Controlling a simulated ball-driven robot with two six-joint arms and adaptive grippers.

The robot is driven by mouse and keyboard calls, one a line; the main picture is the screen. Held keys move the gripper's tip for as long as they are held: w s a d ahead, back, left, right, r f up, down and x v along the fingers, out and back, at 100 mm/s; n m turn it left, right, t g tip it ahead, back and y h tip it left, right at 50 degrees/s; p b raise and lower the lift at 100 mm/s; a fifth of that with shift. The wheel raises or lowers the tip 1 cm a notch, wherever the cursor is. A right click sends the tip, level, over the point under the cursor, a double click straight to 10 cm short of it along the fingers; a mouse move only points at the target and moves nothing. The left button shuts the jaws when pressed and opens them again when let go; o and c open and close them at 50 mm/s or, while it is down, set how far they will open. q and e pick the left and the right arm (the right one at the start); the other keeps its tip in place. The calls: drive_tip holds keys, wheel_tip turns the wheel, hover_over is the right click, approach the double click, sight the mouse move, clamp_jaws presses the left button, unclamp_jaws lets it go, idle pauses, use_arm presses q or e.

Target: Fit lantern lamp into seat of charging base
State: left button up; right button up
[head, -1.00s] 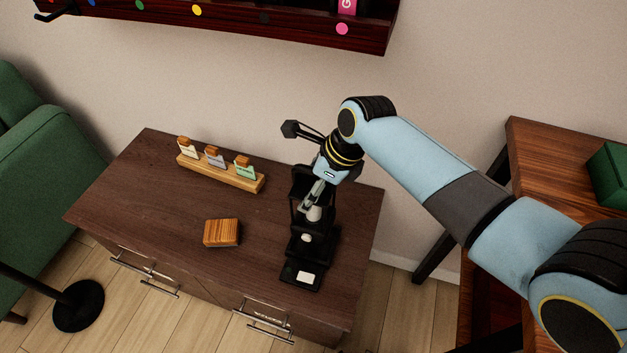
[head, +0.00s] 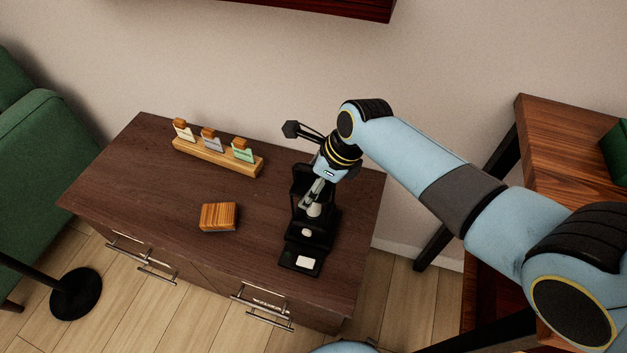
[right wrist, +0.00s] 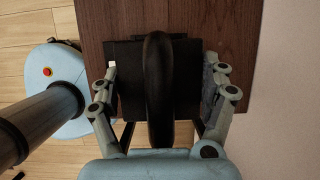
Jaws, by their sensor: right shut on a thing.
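A black stepped unit, seemingly the charging base (head: 302,262), stands near the right end of the dark cabinet top, with pale patches on its front. My right gripper (head: 317,197) points down over its rear part and is shut on a black thing, seemingly the lantern lamp (head: 300,180). In the right wrist view a black curved band (right wrist: 158,95) runs between the fingers of the right gripper (right wrist: 163,80), over a dark square shape. The lamp and base are both black and overlap, so I cannot tell whether the lamp is seated. My left gripper is out of view.
A wooden block (head: 218,217) lies on the cabinet (head: 150,205), left of the base. A wooden rack (head: 215,158) with several cards stands at the back. A wooden table (head: 560,140) stands right, a green armchair (head: 40,170) left. The cabinet top's left part is clear.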

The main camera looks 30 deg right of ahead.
drive_tip(key=shift+w+r+p, duration=0.1)
drive_tip(key=shift+r+p, duration=0.05)
drive_tip(key=shift+p, duration=0.45)
idle(0.8)
drive_tip(key=shift+p, duration=0.6)
idle(0.5)
drive_tip(key=shift+f+b, duration=0.8)
drive_tip(key=shift+f, duration=0.5)
drive_tip(key=o, duration=1.6)
drive_tip(key=shift+o, duration=0.3)
